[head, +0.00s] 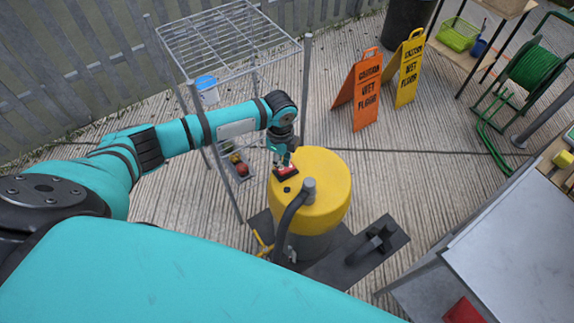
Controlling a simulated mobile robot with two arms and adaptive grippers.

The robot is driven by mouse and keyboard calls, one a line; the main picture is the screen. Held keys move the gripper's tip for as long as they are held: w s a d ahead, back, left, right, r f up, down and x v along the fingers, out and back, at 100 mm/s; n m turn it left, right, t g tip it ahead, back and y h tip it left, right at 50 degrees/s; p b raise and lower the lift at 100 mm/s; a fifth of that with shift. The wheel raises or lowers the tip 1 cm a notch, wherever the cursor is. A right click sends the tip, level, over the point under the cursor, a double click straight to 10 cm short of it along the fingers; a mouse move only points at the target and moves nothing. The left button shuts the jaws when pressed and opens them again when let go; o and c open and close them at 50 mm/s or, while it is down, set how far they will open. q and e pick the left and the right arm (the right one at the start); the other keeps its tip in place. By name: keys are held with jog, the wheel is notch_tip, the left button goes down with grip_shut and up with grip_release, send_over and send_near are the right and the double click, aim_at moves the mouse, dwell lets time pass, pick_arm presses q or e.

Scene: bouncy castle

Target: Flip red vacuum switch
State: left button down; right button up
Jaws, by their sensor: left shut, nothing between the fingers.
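A vacuum with a yellow lid (325,186) and a grey lower body stands on the ground in the middle of the head view. A small red switch (286,170) sits on a dark plate on the left part of the lid. My left gripper (283,160) is shut and empty, pointing down just above the switch. Whether its tips touch the switch is too small to tell, and they partly cover it. A dark hose (287,222) runs from the grey fitting on the lid down the front. My right gripper is not in view.
A wire shelf rack (228,42) stands behind my left arm, close to it. Orange (367,95) and yellow (410,70) wet floor signs stand behind the vacuum. A grey table (520,250) is at the right. A dark floor attachment (365,250) lies beside the vacuum.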

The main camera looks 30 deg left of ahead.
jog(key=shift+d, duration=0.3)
pick_arm(q)
jog(key=shift+f+b, duration=0.5)
jog(key=shift+f, duration=0.4)
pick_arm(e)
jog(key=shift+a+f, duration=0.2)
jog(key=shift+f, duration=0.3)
pick_arm(q)
jog(key=shift+s+f+b, duration=0.1)
jog(key=shift+f+b, duration=0.2)
jog(key=shift+f, duration=0.2)
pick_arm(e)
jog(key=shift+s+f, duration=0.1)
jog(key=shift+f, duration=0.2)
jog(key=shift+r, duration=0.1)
pick_arm(q)
notch_tip(320, 180, up, 7)
jog(key=p, duration=0.7)
jog(key=shift+r+p, duration=0.1)
jog(key=shift+p, duration=0.2)
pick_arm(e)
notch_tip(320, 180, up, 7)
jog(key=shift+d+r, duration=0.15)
